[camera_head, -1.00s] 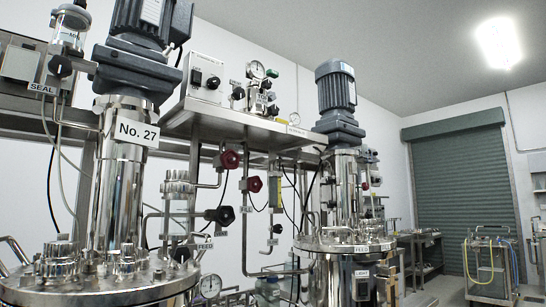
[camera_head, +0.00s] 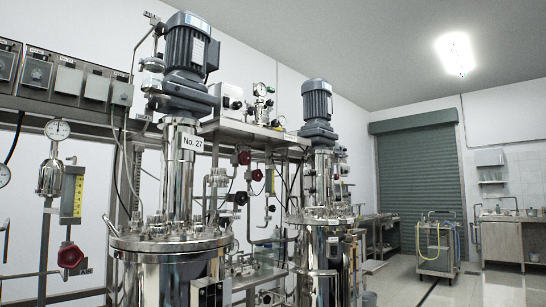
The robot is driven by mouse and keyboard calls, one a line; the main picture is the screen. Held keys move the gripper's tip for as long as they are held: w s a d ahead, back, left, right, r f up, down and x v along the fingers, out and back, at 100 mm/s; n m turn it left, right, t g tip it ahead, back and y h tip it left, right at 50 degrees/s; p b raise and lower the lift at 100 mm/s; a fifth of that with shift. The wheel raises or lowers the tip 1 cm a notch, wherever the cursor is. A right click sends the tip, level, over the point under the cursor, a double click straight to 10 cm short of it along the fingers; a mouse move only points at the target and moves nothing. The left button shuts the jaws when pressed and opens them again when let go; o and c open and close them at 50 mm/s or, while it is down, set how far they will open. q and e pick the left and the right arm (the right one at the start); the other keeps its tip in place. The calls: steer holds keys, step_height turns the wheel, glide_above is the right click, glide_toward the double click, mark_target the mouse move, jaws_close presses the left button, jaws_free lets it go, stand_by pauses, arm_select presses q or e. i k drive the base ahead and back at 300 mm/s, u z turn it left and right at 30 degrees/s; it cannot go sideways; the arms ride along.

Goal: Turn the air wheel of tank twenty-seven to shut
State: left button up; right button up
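Tank twenty-seven (camera_head: 172,265) is a shiny steel vessel left of centre, with a "No. 27" plate (camera_head: 192,142) on its neck and a dark blue motor (camera_head: 190,52) on top. Right of its neck are a dark red handwheel (camera_head: 244,158), a second red handwheel (camera_head: 257,175) and a black handwheel (camera_head: 240,198) on pipes. Another red handwheel (camera_head: 71,257) is at lower left, below a yellow-scaled flow meter (camera_head: 72,196). The small tags by the wheels are too small to read, so I cannot tell which is the air wheel or how far it is turned. Neither gripper is in view.
A second tank (camera_head: 318,262) with its own motor stands to the right, behind. A pressure gauge (camera_head: 57,129) and a row of grey boxes (camera_head: 68,82) are at left. Open floor lies at lower right, with a trolley (camera_head: 435,247) before a green shutter (camera_head: 417,185).

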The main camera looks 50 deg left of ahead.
mark_target(243, 155)
steer(key=u, duration=0.4)
steer(key=i, duration=1.3)
steer(key=u, duration=0.85)
